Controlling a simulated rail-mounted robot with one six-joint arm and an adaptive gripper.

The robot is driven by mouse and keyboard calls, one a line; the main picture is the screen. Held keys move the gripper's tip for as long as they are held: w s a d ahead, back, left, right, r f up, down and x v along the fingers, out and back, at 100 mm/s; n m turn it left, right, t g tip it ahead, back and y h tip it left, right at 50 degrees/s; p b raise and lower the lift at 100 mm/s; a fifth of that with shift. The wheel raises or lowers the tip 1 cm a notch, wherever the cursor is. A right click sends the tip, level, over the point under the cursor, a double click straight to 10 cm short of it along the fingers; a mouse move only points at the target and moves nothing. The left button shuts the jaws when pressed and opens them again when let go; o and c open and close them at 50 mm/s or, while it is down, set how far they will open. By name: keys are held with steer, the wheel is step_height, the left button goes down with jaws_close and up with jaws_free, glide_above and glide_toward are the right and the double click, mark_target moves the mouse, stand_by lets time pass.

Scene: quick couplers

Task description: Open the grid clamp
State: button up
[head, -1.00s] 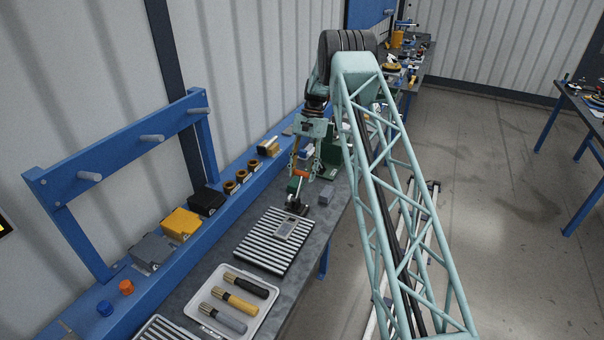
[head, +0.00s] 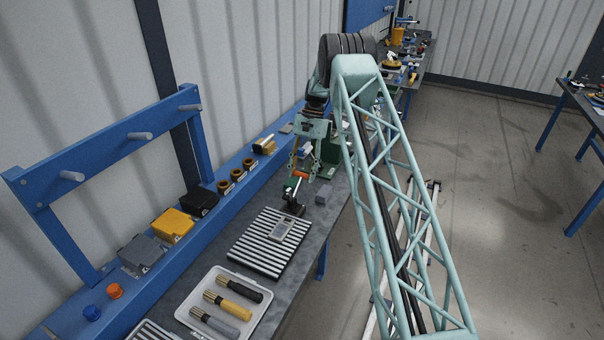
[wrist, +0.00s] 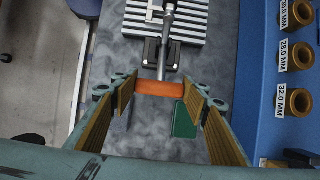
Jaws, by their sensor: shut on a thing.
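The grid clamp (head: 293,206) has a black base at the far end of a striped grid plate (head: 258,252). Its orange handle (head: 301,174) sits at the end of a metal lever, raised above the bench. In the wrist view the orange handle (wrist: 160,88) lies crosswise between the yellow-padded fingers of my gripper (wrist: 157,92), which is shut on it. The lever (wrist: 169,38) runs from the handle up past two black blocks of the clamp (wrist: 151,52). In the head view my gripper (head: 300,168) is small and partly hidden by its own links.
A green piece (wrist: 184,120) shows near the right finger. A grey block (head: 323,195) lies right of the clamp. A white tray (head: 262,312) holds three handled tools. A blue shelf (head: 142,283) on the left carries boxes and ring-shaped parts labelled in millimetres.

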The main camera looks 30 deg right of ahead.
steer(key=shift+w+d+f, duration=0.15)
steer(key=shift+d+f, duration=0.1)
stand_by(0.3)
steer(key=o, duration=1.2)
steer(key=shift+d+f, duration=0.1)
steer(key=shift+d, duration=0.05)
steer(key=shift+r, duration=0.25)
steer(key=v, duration=1.1)
steer(key=shift+w+r, duration=0.1)
steer(key=shift+r, duration=0.2)
